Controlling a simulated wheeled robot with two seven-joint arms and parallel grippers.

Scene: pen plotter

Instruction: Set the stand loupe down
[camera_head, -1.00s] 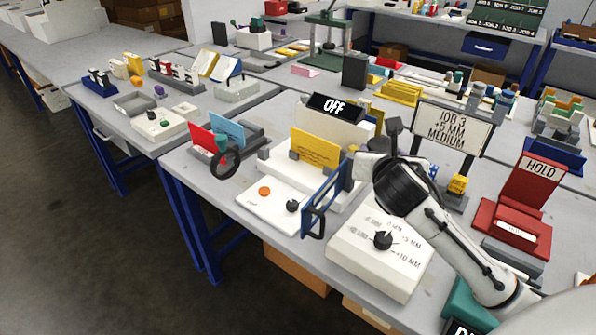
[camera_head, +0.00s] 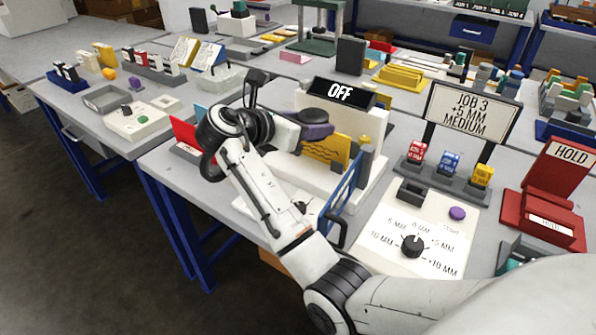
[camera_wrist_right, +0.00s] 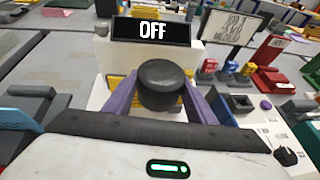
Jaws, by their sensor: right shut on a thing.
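The stand loupe appears as a short black cylinder (camera_wrist_right: 162,84) in the right wrist view. My right gripper (camera_wrist_right: 165,100) is shut on it, with a purple finger on either side. In the head view the dark loupe (camera_head: 315,116) shows between the gripper and the OFF sign. My right gripper (camera_head: 316,131) is over the white plotter (camera_head: 372,128), in front of its sign and near the yellow sheet (camera_head: 328,152). The loupe's underside is hidden, so I cannot tell whether it touches anything. My left gripper is not in view.
A blue panel (camera_head: 345,188) with a black handle stands at the plotter's front right. A white dial box (camera_head: 437,222) is to its right, with a rack of coloured blocks (camera_head: 450,172) behind. A red HOLD stand (camera_head: 556,180) stands farther right.

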